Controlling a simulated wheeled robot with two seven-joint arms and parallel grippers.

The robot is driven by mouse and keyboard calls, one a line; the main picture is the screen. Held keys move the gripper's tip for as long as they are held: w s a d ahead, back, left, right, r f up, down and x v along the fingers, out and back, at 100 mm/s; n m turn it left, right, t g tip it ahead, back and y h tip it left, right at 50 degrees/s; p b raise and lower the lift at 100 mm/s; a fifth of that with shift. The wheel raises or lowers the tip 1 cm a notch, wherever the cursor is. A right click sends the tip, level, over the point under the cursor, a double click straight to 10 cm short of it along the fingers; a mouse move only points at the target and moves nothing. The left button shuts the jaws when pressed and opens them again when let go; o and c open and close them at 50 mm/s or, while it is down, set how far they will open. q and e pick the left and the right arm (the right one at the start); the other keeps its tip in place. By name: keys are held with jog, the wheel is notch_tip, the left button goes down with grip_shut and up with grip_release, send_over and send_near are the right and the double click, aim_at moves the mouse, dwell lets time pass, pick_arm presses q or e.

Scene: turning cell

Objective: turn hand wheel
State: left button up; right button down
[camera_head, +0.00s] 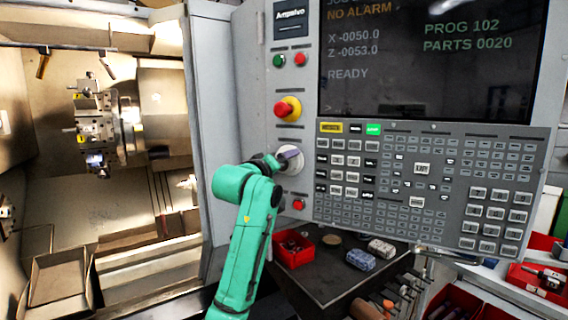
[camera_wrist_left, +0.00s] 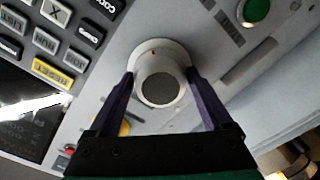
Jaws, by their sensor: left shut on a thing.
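The hand wheel (camera_head: 294,166) is a pale round knob on the grey control panel, below the red-and-yellow emergency button. In the head view my left gripper (camera_head: 286,157) covers part of it. In the left wrist view the hand wheel (camera_wrist_left: 161,88) shows as a white knob with a grey face, and a small red mark sits on its rim side. The two dark fingers of my left gripper (camera_wrist_left: 161,76) lie on opposite sides of the knob, shut on it. My right gripper is in neither view.
The emergency button (camera_head: 287,109) sits just above, and a red push button (camera_head: 299,204) just below. The keypad (camera_head: 420,185) is close on the right. A dark shelf (camera_head: 335,286) below carries a red bin (camera_head: 294,248) and small items. The open lathe chamber (camera_head: 110,205) is at left.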

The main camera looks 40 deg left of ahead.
pick_arm(q)
jog(key=shift+f, duration=0.15)
jog(key=o, duration=1.1)
jog(key=shift+s, duration=0.15)
jog(key=b+v, duration=0.4)
jog(key=v, duration=1)
jog(key=shift+s+b, duration=0.15)
jog(key=shift+b, duration=0.25)
